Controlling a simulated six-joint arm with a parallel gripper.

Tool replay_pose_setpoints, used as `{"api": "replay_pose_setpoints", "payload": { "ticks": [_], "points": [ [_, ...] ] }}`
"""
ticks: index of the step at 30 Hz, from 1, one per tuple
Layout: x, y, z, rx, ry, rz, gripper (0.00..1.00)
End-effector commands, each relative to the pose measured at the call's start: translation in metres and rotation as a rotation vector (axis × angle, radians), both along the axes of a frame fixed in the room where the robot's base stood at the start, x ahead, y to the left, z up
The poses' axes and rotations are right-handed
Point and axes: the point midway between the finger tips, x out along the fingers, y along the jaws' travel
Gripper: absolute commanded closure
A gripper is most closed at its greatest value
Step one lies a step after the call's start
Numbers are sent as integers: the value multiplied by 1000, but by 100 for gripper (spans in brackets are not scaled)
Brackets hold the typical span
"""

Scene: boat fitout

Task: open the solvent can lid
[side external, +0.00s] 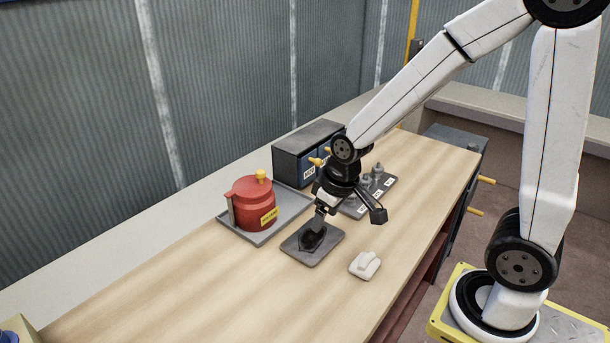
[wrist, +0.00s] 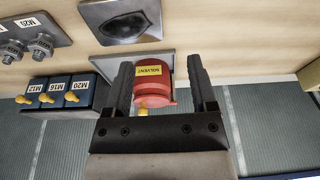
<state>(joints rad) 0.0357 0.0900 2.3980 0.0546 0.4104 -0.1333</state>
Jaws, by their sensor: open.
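The red solvent can (side external: 254,206) stands upright on a grey tray at the back of the bench. It has a yellow label and a round red lid (side external: 252,187) with a yellow knob (side external: 261,176) on top. The lid looks closed. My gripper (side external: 320,212) is open and empty, right of the can and apart from it, above a grey pad. In the wrist view the can (wrist: 152,80) shows between the two spread fingers of my gripper (wrist: 160,70), farther off, with its yellow knob (wrist: 142,111) near the palm's edge.
The grey pad (side external: 333,238) bears a dark object (side external: 312,237), close to my gripper. A white block (side external: 365,265) lies at front. A dark drawer box (side external: 293,152) with yellow knobs stands behind, and a tray of metal parts (side external: 384,186) to the right.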

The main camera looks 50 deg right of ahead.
Motion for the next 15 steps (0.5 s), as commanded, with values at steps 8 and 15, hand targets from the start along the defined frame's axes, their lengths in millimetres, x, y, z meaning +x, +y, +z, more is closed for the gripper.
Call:
{"api": "replay_pose_setpoints", "payload": {
  "ticks": [8, 15],
  "points": [
    [79, -20, 18, 9, -29, 89, 27],
    [143, -41, 32, 20, -66, 185, 27]
  ]
}}
